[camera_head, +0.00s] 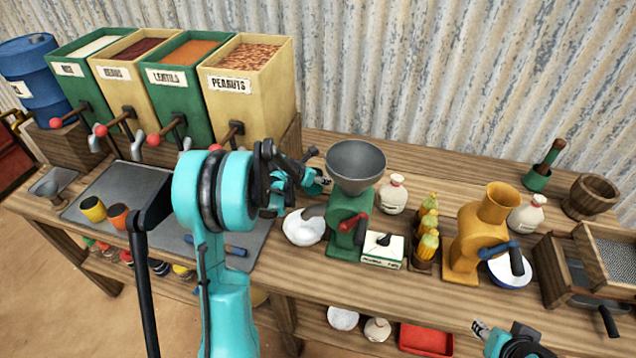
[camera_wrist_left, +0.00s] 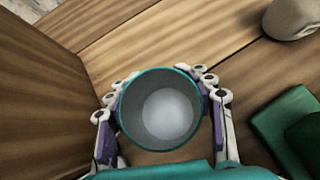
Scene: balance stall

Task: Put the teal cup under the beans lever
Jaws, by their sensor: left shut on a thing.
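The teal cup (camera_wrist_left: 162,141) is upright between the fingers of my left gripper (camera_wrist_left: 160,92) in the left wrist view; its inside looks empty. In the head view my left gripper (camera_head: 312,182) is beside the green grinder, right of the dispensers, with the cup mostly hidden there. The beans bin (camera_head: 129,71) is second from the left, with a red-knobbed lever (camera_head: 101,130) at its front. The spot below that lever is partly visible. My right gripper (camera_head: 482,330) is at the bottom right, only partly in view, its finger opening unclear.
Yellow (camera_head: 93,208) and orange (camera_head: 118,216) cups stand on the grey mat (camera_head: 80,210) before the dispensers. My left arm hides part of the mat. The green grinder (camera_head: 345,222), a white sack (camera_head: 393,194) and bottles (camera_head: 427,240) stand to the right.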

